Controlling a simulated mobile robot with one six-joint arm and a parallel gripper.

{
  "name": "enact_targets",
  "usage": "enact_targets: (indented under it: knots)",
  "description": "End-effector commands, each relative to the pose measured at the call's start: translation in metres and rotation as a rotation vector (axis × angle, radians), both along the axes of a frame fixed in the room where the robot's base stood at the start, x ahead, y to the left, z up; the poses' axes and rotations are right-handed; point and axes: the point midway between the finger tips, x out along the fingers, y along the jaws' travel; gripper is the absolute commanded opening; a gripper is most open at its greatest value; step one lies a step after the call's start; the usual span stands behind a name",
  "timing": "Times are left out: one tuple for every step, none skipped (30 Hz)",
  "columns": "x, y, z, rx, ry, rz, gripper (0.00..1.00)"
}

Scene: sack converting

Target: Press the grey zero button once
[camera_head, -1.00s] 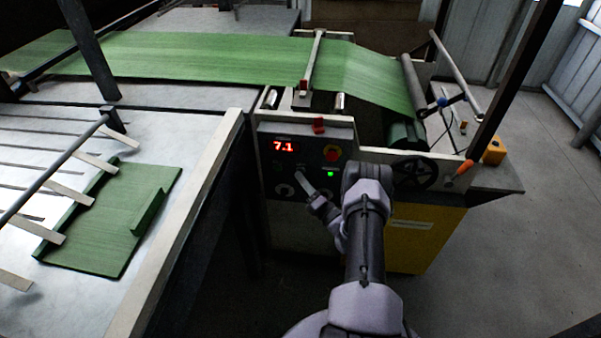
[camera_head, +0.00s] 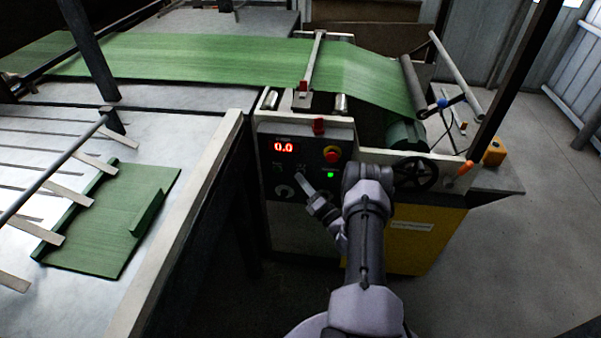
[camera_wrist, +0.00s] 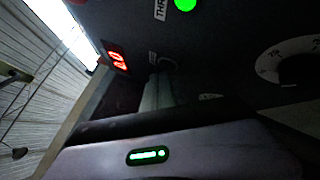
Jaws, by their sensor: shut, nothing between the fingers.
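The dark control panel (camera_head: 310,150) is on the front of the machine. Its red display (camera_head: 284,146) reads 0.0 and also shows in the wrist view (camera_wrist: 117,60). My gripper (camera_head: 302,178) is shut and empty, with its fingertips at the panel below the display. In the wrist view the fingers (camera_wrist: 157,92) point at the panel, close to a small round dark fitting (camera_wrist: 167,64). The grey zero button cannot be made out clearly; the fingertips may hide it. I cannot tell whether the fingertips touch the panel.
A red knob (camera_head: 332,154) and a lit green light (camera_head: 330,175) are right of the display. A white dial (camera_head: 284,191) is lower left of my fingers. A black handwheel (camera_head: 415,174) is to the right. A steel table (camera_head: 60,130) stands at left.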

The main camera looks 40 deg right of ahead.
Motion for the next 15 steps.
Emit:
enact_targets:
  knots:
    - [-0.0020,0.0020,0.0013,0.000,0.001,-0.001,0.00]
    - [-0.0032,0.0034,0.0013,0.000,0.001,-0.001,0.00]
    - [-0.0047,0.0051,0.0014,0.001,0.001,0.000,0.00]
    - [-0.0056,0.0062,0.0013,0.000,0.001,-0.001,0.00]
    - [-0.0063,0.0070,0.0012,0.000,0.000,-0.001,0.00]
    - [-0.0068,0.0077,0.0009,0.000,0.001,-0.001,0.00]
    - [-0.0070,0.0078,0.0007,0.000,0.001,-0.001,0.00]
    - [-0.0070,0.0079,0.0004,0.000,0.001,-0.001,0.00]
    - [-0.0069,0.0078,0.0002,-0.001,0.001,-0.001,0.00]
    - [-0.0068,0.0078,0.0001,-0.001,0.001,-0.001,0.00]
    - [-0.0068,0.0078,0.0001,-0.001,0.001,-0.001,0.00]
    - [-0.0068,0.0078,0.0001,-0.001,0.001,-0.001,0.00]
    - [-0.0071,0.0080,0.0002,0.000,0.001,-0.001,0.00]
    - [-0.0077,0.0089,0.0004,0.000,0.001,-0.001,0.00]
    - [-0.0094,0.0109,0.0009,0.001,0.001,0.001,0.00]
